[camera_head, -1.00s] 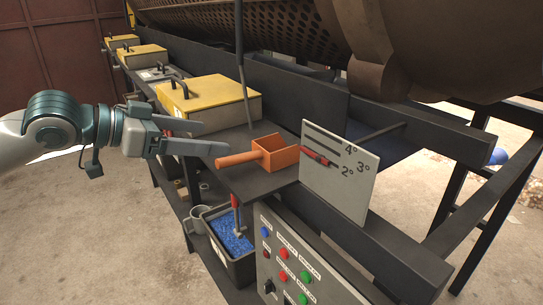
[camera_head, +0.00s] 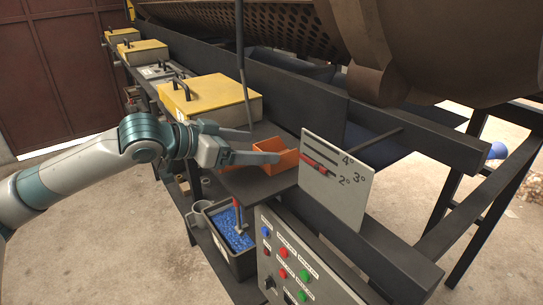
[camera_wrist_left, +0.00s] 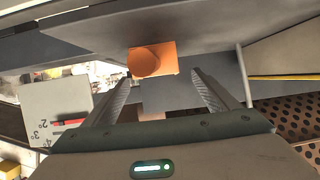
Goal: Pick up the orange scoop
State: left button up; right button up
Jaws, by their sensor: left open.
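The orange scoop (camera_head: 284,161) rests on the dark shelf (camera_head: 243,185), between a yellow-lidded box and the white scale plate. My left gripper (camera_head: 262,146) is open, and its fingers reach over the handle side of the scoop, hiding most of the handle. In the left wrist view the scoop (camera_wrist_left: 166,50) shows with its round handle end toward the camera. It lies ahead of and between the two spread fingers (camera_wrist_left: 161,78), with gaps on both sides. Whether a finger touches it I cannot tell. My right gripper is not in view.
A yellow-lidded box (camera_head: 212,96) stands behind the gripper. The scale plate (camera_head: 332,183) stands right of the scoop. A control panel (camera_head: 300,270) and a bin of blue bits (camera_head: 232,232) are below. A thin upright rod (camera_head: 241,60) rises behind the shelf.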

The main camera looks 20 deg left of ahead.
aim_at(271, 148)
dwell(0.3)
pick_arm(q)
jog(key=shift+w+d+p, duration=0.25)
jog(key=shift+d+p, duration=0.1)
jog(key=shift+p, duration=0.05)
jog(key=p+x, duration=0.2)
jog(key=x, duration=0.1)
jog(key=shift+w+d+f, duration=0.15)
jog(key=shift+d, duration=0.25)
jog(key=shift+w+d+f, duration=0.15)
jog(key=shift+w+f, duration=0.05)
jog(key=shift+w, duration=0.05)
jog(key=c, duration=1.2)
